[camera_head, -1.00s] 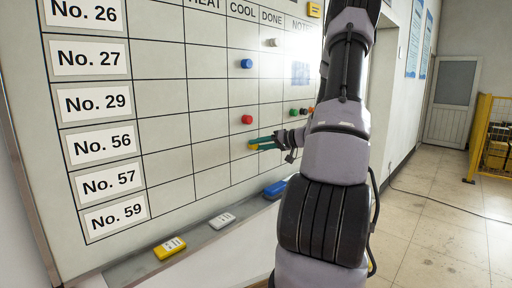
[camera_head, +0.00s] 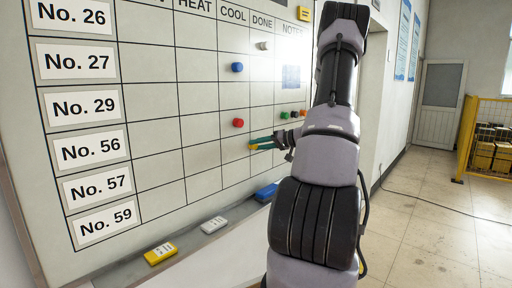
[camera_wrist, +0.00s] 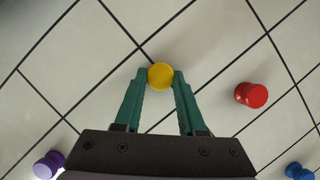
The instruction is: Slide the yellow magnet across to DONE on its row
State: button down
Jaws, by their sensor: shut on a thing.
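The yellow magnet (camera_head: 253,147) is on the whiteboard (camera_head: 155,100), in what looks like the No. 57 row. It sits at about the line between the COOL and DONE columns. In the wrist view the yellow magnet (camera_wrist: 160,76) is between the green fingertips of my gripper (camera_wrist: 160,77), close to a crossing of grid lines. My gripper (camera_head: 262,143) is shut on it and reaches in from the right, close to the board. The DONE header (camera_head: 262,22) is above and slightly right of the magnet.
A red magnet (camera_head: 238,122) is one row up, in COOL. A blue magnet (camera_head: 237,67) and a pale one (camera_head: 264,46) are higher. A purple magnet (camera_wrist: 48,165) shows in the wrist view. The tray below holds a yellow item (camera_head: 160,253) and a blue one (camera_head: 266,192).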

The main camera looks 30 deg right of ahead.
jog(key=w+d, duration=0.2)
jog(key=d, duration=0.5)
jog(key=shift+w+r, duration=0.25)
jog(key=shift+w, duration=0.05)
dwell(0.6)
jog(key=shift+a, duration=0.1)
jog(key=shift+c, duration=2.1)
grip_release()
jog(key=shift+w, duration=0.1)
jog(key=v, duration=1.1)
